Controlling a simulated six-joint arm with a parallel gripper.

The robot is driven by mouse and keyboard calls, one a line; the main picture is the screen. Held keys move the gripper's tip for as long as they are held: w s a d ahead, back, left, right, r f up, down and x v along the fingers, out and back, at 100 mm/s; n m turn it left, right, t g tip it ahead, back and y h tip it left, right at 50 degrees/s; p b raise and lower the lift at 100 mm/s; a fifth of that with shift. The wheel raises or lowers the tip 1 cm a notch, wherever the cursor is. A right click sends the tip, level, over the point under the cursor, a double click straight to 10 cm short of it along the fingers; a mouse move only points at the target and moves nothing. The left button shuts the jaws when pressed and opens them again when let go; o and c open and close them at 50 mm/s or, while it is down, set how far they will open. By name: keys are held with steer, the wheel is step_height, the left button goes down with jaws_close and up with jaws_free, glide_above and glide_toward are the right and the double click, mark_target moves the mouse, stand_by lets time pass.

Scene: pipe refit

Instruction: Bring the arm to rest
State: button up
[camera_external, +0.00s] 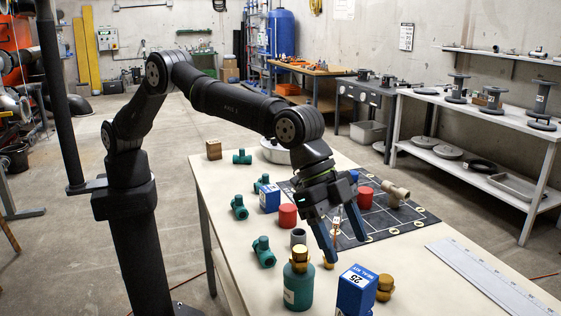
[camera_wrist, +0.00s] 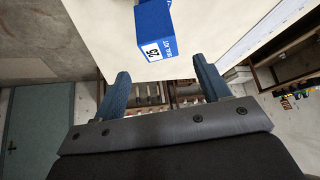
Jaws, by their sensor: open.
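My gripper (camera_external: 345,237) is open and empty above the table, its fingers pointing down over the near edge of the dark mat. Its two blue fingers stand apart in the wrist view (camera_wrist: 158,88), with nothing between them. A blue box marked 25 (camera_external: 356,290) stands near the table's front edge. It also shows in the wrist view (camera_wrist: 152,28), ahead of the fingers and apart from them. My arm reaches from its column on the left out over the table.
A green bottle with a brass top (camera_external: 299,285) and brass fittings (camera_external: 384,288) stand near the blue box. Green tees (camera_external: 239,207), red caps (camera_external: 288,215) and another blue box (camera_external: 269,199) lie further back. The dark mat (camera_external: 375,233) holds a tan tee (camera_external: 396,194). A ruler (camera_external: 485,276) lies right.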

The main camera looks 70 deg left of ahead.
mark_target(359, 275)
steer(key=x, duration=0.9)
steer(key=shift+f, duration=0.1)
steer(key=shift+w+f, duration=0.1)
steer(key=shift+f, duration=0.2)
steer(key=shift+r, duration=0.1)
steer(key=shift+r, duration=0.15)
